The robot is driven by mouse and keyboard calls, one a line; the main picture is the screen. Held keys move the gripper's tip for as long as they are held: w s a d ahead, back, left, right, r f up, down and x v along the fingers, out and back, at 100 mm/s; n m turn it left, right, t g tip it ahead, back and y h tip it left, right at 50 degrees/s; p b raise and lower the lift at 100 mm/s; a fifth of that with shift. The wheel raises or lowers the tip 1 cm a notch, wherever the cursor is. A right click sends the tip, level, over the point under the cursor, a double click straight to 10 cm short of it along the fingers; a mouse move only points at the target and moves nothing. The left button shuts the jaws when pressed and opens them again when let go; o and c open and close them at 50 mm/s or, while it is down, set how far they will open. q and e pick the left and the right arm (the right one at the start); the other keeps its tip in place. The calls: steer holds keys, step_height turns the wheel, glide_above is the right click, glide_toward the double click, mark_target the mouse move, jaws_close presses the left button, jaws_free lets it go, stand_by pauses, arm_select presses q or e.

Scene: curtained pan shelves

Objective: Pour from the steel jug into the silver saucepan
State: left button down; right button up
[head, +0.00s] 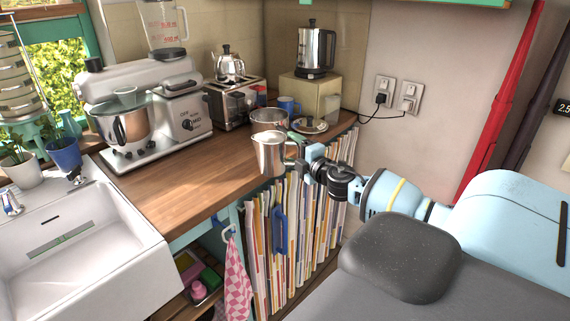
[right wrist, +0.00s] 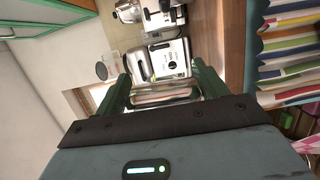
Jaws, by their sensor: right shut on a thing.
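The steel jug (head: 270,156) is upright at the front edge of the wooden counter, its handle side toward my right gripper (head: 298,150). My right gripper is shut on the jug, coming in from the right. In the right wrist view, a metallic part of the jug (right wrist: 165,97) shows between the two green fingers. The silver saucepan (head: 268,117) stands on the counter just behind the jug, and the jug hides its lower front. I cannot see the contents of either. My left gripper is not in view.
A kettle (head: 316,48) stands on a cream box (head: 312,95) at the back. A small lid-like dish (head: 309,125) lies right of the saucepan. The counter's left front (head: 185,190) is clear.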

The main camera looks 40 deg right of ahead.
steer(key=shift+s+d+r+m+g+h, duration=0.1)
steer(key=shift+s+d+m+g+h, duration=0.15)
steer(key=shift+d+m+h, duration=0.65)
steer(key=s+a+f, duration=0.3)
steer(key=a+f, duration=0.1)
steer(key=a, duration=0.4)
steer(key=s+a+f, duration=0.2)
steer(key=a+f, duration=0.2)
steer(key=a, duration=0.4)
steer(key=s+a+r+n+y, duration=0.1)
steer(key=s+a, duration=0.4)
steer(key=a, duration=0.5)
steer(key=s+a+r+n+y, duration=0.1)
steer(key=s+a+y, duration=0.3)
steer(key=a, duration=0.7)
steer(key=shift+s+r+n, duration=0.4)
steer(key=shift+s+n, duration=0.3)
steer(key=shift+n, duration=0.2)
steer(key=shift+d, duration=0.2)
